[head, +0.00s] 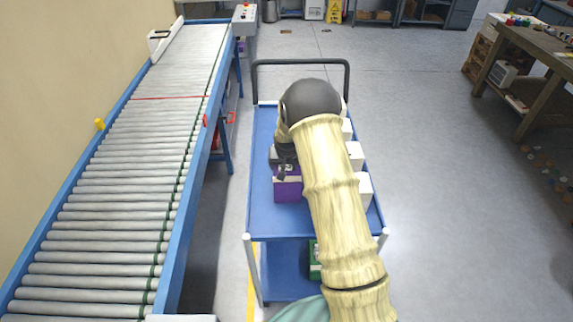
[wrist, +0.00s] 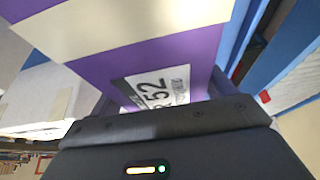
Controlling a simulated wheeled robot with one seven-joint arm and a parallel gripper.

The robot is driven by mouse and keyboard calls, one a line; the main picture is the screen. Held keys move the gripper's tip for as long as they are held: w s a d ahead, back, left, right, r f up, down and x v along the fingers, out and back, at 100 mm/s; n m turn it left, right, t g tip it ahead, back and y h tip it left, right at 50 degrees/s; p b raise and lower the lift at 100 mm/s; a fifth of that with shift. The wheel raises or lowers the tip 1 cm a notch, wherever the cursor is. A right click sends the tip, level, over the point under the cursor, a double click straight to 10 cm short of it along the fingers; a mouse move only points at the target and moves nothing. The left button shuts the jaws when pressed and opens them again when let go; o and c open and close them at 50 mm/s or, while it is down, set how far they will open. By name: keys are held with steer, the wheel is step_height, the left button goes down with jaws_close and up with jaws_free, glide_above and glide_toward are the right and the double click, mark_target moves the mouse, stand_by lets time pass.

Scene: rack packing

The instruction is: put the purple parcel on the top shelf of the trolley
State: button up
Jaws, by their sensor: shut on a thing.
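The purple parcel (head: 288,190) is over the blue top shelf (head: 262,222) of the trolley, towards its left side. In the wrist view the purple parcel (wrist: 190,52) fills the upper middle, with a cream tape band and a white label reading "52". My gripper (head: 285,168) is shut on the parcel from above, partly hidden by my arm. In the wrist view my gripper (wrist: 165,122) spans the bottom, close against the parcel. I cannot tell whether the parcel's underside touches the shelf.
Several white boxes (head: 364,188) stand along the shelf's right side, partly behind my arm. A green box (head: 314,262) is on the lower shelf. A roller conveyor (head: 130,170) runs along the left. A wooden workbench (head: 535,45) stands far right. The floor right of the trolley is largely clear.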

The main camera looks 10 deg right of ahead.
steer(key=o, duration=1.4)
steer(key=shift+r, duration=0.1)
steer(key=b+v, duration=0.1)
steer(key=v, duration=1.1)
steer(key=s+r, duration=0.1)
steer(key=s, duration=0.8)
steer(key=s+a+r+n+g, duration=0.1)
steer(key=s+r, duration=0.1)
steer(key=s, duration=0.8)
steer(key=s+r+n, duration=0.1)
steer(key=s, duration=0.8)
steer(key=shift+s+a+r+g+y, duration=0.2)
steer(key=shift+s+r+g+y, duration=0.05)
steer(key=shift+g+y, duration=0.15)
